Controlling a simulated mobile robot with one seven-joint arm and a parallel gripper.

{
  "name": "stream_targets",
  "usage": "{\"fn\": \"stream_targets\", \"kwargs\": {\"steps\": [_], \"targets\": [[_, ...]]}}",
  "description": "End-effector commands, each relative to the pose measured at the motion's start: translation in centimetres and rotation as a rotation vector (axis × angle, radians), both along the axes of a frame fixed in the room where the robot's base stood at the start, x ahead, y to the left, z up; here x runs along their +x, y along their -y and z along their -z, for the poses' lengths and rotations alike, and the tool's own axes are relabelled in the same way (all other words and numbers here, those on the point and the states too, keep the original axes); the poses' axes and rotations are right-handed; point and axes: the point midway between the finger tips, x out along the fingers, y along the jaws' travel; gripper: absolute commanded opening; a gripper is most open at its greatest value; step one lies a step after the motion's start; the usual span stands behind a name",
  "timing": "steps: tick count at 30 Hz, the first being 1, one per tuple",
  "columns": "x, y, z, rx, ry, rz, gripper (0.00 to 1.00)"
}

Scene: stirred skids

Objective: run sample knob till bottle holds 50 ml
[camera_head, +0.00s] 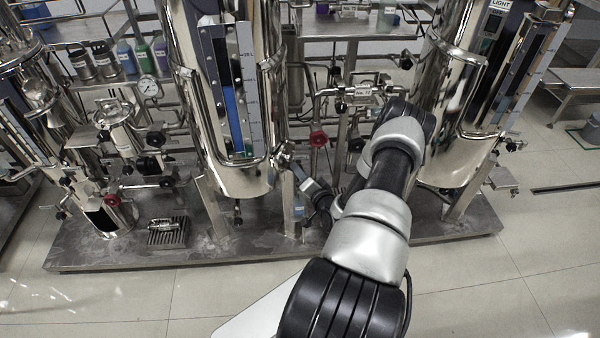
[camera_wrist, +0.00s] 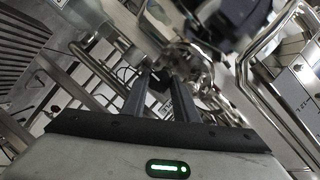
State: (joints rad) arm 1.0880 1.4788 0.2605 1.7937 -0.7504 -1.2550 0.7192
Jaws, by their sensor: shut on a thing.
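My gripper (camera_wrist: 158,98) shows in the wrist view with its two dark fingers closed on a small black knob (camera_wrist: 158,82). I take this to be the sample knob, but its label is not readable. In the head view, my arm reaches toward the lower right side of the middle steel tank (camera_head: 235,180). The fingers and the held knob cannot be made out there. I cannot pick out the sample bottle or its level in either view.
The middle tank has a sight glass with blue liquid (camera_head: 230,105) and a scale (camera_head: 249,85). A red knob (camera_head: 318,138) sits on the pipes to its right. Another steel tank (camera_head: 450,110) stands right. Coloured bottles (camera_head: 142,56) stand behind. The front floor (camera_head: 130,300) is clear.

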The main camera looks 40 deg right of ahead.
Motion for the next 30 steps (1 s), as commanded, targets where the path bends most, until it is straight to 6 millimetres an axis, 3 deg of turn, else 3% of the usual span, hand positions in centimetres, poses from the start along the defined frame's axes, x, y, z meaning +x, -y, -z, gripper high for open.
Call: {"fn": "stream_targets", "kwargs": {"steps": [16, 17, 19, 30], "targets": [[-0.03, -0.02, 0.04, 0.026, 0.014, 0.001, 0.05], [-0.03, -0.02, 0.04, 0.026, 0.014, 0.001, 0.32], [-0.02, -0.02, 0.04, 0.026, 0.014, 0.001, 0.44], [0.15, -0.18, -0.13, -0.014, -0.008, -0.003, 0.46]]}}
